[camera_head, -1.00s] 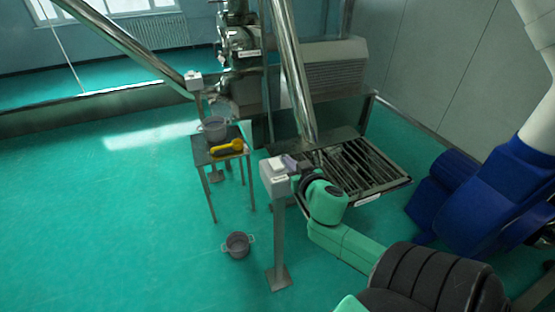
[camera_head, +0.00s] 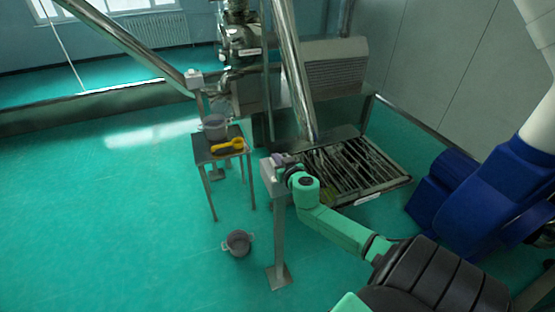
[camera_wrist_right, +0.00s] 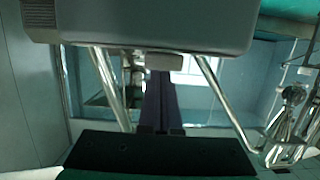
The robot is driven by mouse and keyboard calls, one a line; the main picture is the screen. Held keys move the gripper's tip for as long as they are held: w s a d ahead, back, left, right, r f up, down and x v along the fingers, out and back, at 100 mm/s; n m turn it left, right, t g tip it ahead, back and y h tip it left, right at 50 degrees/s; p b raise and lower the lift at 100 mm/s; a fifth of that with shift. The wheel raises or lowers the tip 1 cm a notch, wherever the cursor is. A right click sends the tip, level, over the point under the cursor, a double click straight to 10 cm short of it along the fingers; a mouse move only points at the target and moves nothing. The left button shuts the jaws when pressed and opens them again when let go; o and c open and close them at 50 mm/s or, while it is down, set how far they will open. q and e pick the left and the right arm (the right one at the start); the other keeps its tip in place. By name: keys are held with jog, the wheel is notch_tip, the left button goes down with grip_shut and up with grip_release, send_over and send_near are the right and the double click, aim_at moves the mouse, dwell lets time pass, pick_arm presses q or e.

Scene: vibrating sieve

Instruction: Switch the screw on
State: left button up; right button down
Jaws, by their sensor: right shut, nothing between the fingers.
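A grey switch box (camera_head: 268,176) stands on a metal post in the middle of the head view. My right gripper (camera_head: 281,160) is at the top of this box, with its purple fingers closed together. The green wrist behind it hides part of the box. In the right wrist view the box (camera_wrist_right: 155,22) fills the top, and the shut fingers (camera_wrist_right: 163,78) point towards a small pale part (camera_wrist_right: 164,61) at its edge. I cannot tell whether they touch it. The screw's steel tube (camera_head: 292,70) slopes down behind the box. My left gripper is not in view.
A grated sieve tray (camera_head: 395,185) lies right of the box. A small table (camera_head: 202,160) to the left holds a pot (camera_head: 215,127) and a yellow scoop (camera_head: 228,146). Another pot (camera_head: 238,243) is on the floor. Another switch box (camera_head: 194,78) stands farther back. The left floor is clear.

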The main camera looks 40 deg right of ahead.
jog(key=shift+w+f+b, duration=0.15)
jog(key=shift+f+b, duration=0.35)
jog(key=shift+b, duration=0.2)
jog(key=shift+w+d+r+p, duration=0.1)
jog(key=shift+r+p, duration=0.4)
jog(key=shift+r, duration=0.05)
jog(key=r+p, duration=0.3)
jog(key=shift+w+d+r, duration=0.25)
jog(key=shift+w, duration=0.05)
jog(key=r+v, duration=0.1)
jog(key=v, duration=0.8)
jog(key=shift+a+r, duration=0.25)
jog(key=shift+r, duration=0.2)
jog(key=shift+s+d, duration=0.1)
